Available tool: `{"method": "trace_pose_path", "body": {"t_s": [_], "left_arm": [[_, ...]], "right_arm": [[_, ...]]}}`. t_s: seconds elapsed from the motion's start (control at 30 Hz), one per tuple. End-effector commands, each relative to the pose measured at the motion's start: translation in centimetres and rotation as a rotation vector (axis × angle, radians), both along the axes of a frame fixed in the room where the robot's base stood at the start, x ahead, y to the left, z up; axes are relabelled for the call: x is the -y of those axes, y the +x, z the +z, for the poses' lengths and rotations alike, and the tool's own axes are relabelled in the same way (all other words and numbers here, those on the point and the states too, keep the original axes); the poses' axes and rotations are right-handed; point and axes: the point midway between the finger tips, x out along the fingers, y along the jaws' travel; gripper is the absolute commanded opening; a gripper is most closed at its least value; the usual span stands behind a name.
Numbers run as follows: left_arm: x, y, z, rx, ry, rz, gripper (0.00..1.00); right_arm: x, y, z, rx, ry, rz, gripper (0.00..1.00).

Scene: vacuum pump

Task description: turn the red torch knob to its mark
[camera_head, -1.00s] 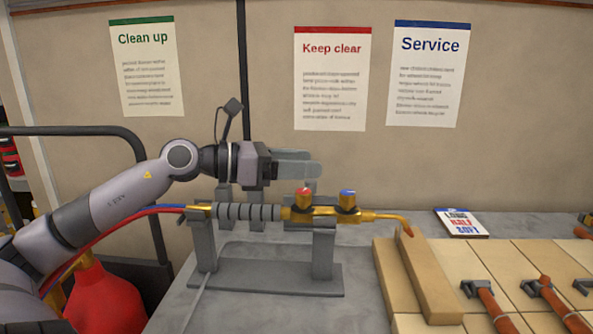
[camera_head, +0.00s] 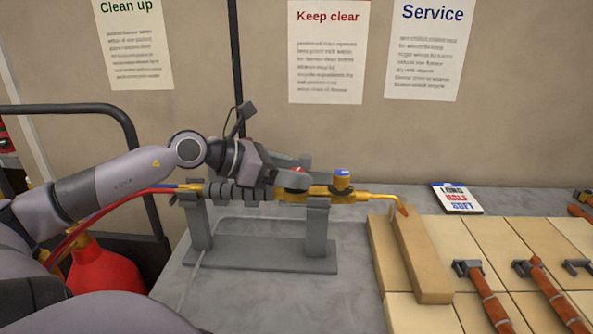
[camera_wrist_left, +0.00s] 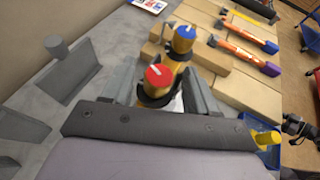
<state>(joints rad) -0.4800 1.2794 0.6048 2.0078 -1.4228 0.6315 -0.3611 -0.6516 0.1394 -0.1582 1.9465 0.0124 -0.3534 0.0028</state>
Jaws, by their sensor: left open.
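The brass torch (camera_head: 320,193) lies level in a grey stand (camera_head: 263,253) on the bench. Its red knob (camera_head: 299,170) is mostly hidden by my left gripper (camera_head: 298,172) in the head view. In the left wrist view the red knob (camera_wrist_left: 158,76) shows from above, with a white line on its top. My left gripper's fingers (camera_wrist_left: 160,78) are open, one on each side of the red knob; I cannot tell whether they touch it. The blue knob (camera_head: 342,178) stands just to the right, also with a white line (camera_wrist_left: 184,36).
A card reading LONG HALF SOFT (camera_head: 457,198) lies behind the firebricks (camera_head: 390,260). Torch tip points at an upright-edged brick (camera_head: 423,255). Several copper pipes with fittings (camera_head: 490,295) lie at right. A red cylinder (camera_head: 105,280) stands at left.

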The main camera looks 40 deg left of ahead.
Motion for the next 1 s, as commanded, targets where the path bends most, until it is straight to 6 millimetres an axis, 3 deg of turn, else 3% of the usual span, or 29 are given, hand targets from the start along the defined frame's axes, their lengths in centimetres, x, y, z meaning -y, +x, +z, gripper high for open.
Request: {"method": "trace_pose_path", "body": {"t_s": [0.53, 0.57, 0.7, 1.0], "left_arm": [[0.46, 1.02, -0.55, 0.0, 0.0, 0.002, 0.58], [0.46, 1.02, -0.55, 0.0, 0.0, 0.002, 0.55], [0.47, 1.0, -0.54, 0.0, 0.0, 0.002, 0.1], [0.55, 0.96, -0.68, -0.005, 0.003, 0.023, 0.07]], "right_arm": [[-0.04, 0.08, 0.33, 0.003, 0.001, 0.001, 0.59], [-0.04, 0.08, 0.33, 0.003, 0.001, 0.001, 0.59], [-0.05, 0.1, 0.34, 0.004, 0.001, 0.001, 0.59], [-0.06, 0.15, 0.24, 0.005, 0.001, 0.001, 0.59]]}}
